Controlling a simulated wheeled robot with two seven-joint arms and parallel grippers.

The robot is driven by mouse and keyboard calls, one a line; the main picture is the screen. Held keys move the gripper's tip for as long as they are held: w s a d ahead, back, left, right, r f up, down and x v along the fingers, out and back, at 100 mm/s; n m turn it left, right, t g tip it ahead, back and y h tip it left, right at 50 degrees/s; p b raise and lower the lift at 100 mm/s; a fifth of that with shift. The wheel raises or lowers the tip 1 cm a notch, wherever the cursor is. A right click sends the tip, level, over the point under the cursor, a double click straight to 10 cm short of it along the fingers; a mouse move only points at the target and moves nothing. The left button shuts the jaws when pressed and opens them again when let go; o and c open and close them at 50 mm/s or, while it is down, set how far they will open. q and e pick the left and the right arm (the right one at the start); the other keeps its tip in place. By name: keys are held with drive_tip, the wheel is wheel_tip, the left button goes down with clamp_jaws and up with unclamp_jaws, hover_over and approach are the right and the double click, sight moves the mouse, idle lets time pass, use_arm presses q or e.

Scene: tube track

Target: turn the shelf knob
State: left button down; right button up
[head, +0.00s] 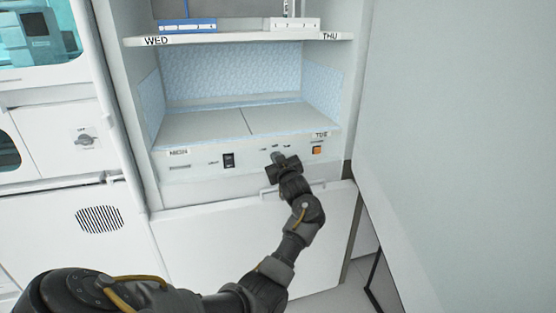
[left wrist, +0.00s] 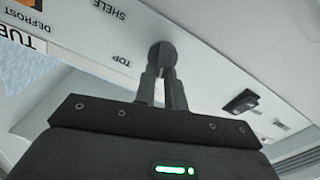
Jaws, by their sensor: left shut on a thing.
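The shelf knob (left wrist: 162,54) is a dark round knob on the white front panel. It shows at the top middle of the left wrist view, beside the printed words SHELF and TOP. My left gripper (left wrist: 162,76) is shut on it, with a fingertip on each side. In the head view my left gripper (head: 278,158) is at the panel below the empty lower shelf, and it hides the knob there. My right gripper is in neither view.
The panel also has a black rocker switch (head: 229,160) and an orange switch (head: 317,150). A white door with a handle (head: 305,186) is below. The upper shelf (head: 240,38) holds blue and white racks. A large grey panel (head: 460,150) stands at right.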

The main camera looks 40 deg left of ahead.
use_arm(q)
drive_tip(key=shift+s+a+f+n+b, duration=0.15)
drive_tip(key=shift+n+b, duration=0.3)
drive_tip(key=shift+n, duration=1.05)
drive_tip(key=shift+s+a+n+b, duration=0.1)
drive_tip(key=shift+n+b, duration=0.35)
drive_tip(key=shift+n, duration=1.05)
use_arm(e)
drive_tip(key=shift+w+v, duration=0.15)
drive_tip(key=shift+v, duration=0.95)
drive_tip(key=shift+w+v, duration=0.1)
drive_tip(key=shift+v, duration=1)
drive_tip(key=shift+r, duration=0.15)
use_arm(q)
drive_tip(key=c, duration=1.5)
unclamp_jaws()
drive_tip(key=shift+o, duration=0.2)
drive_tip(key=shift+d, duration=0.15)
